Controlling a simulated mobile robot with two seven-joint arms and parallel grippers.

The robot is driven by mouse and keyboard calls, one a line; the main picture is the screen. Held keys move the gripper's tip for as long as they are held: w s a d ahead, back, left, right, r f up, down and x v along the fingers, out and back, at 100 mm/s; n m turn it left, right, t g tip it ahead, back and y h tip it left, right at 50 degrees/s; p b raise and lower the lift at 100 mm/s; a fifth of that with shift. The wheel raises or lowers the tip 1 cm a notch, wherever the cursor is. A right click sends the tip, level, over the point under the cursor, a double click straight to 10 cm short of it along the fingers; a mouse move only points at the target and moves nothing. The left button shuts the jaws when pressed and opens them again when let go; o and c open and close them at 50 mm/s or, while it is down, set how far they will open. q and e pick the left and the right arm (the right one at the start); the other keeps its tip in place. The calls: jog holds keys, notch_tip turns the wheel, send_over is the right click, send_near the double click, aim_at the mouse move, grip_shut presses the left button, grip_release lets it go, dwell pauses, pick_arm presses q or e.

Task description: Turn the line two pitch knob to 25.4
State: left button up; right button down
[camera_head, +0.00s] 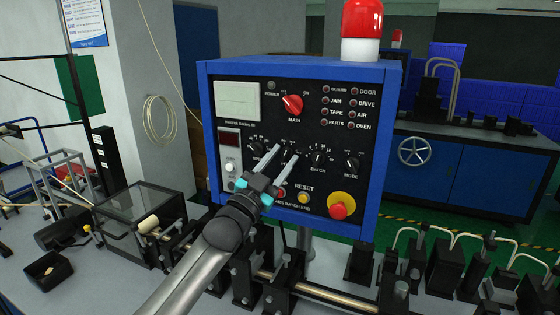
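A blue control box (378,150) with a black front panel stands in the middle. Its lower row has several small black knobs. One knob (289,154) lies between the fingertips of my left gripper (287,153), its label hidden behind the gripper. The gripper's two grey fingers are spread apart, one on either side of this knob; I cannot tell whether they touch it. To its right are the BATCH knob (318,158) and the MODE knob (351,165); another knob (257,149) is to its left. No pitch label or 25.4 mark is readable. My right gripper is out of view.
The red MAIN switch (292,104) is above the knobs. The yellow-ringed red button (339,210) and yellow RESET button (303,198) are below. A red beacon (362,20) tops the box. A rail with black fittings (322,293) runs along the bench.

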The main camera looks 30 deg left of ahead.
pick_arm(q)
jog(key=shift+s, duration=0.1)
jog(key=b+v, duration=0.2)
jog(key=v, duration=1.3)
jog(key=shift+b, duration=0.35)
